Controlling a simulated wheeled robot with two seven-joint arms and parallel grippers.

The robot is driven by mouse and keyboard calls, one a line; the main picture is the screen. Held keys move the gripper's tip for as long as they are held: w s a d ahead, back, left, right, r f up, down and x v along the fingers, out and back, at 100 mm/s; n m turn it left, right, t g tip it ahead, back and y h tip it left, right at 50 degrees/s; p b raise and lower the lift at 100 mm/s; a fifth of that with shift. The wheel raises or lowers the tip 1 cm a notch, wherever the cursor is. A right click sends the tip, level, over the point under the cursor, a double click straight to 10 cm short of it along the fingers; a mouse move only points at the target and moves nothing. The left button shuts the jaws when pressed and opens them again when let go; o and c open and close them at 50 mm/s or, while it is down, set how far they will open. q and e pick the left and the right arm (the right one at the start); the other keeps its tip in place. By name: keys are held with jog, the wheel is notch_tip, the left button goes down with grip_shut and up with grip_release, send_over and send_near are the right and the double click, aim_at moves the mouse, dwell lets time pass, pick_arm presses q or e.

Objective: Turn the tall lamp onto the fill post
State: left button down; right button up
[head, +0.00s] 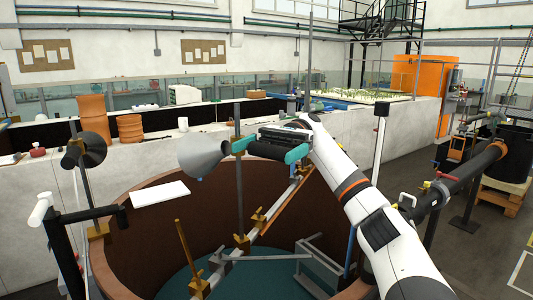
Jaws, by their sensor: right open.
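A pale grey cone-shaped lamp head (203,157) faces left and down beside a tall thin upright post (239,195) over the round pit. A second, darker cone lamp (88,150) sits lower on a stand at the left. My right gripper (269,148), with teal fingers, is open just right of the pale lamp, at the height of its back end. A dark cylinder shows between the fingers; I cannot tell whether it is touched. A brass-coloured post (186,250) leans in the pit; I cannot tell which post is the fill post. My left gripper is not in view.
The brown round pit wall (150,225) surrounds the posts, with a metal rail (265,225) crossing it. A white post with black cap (380,135) and a dark pipe (455,180) stand at the right.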

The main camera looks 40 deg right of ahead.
notch_tip(320, 180, up, 9)
jog(key=p, duration=0.2)
jog(key=shift+r, duration=0.2)
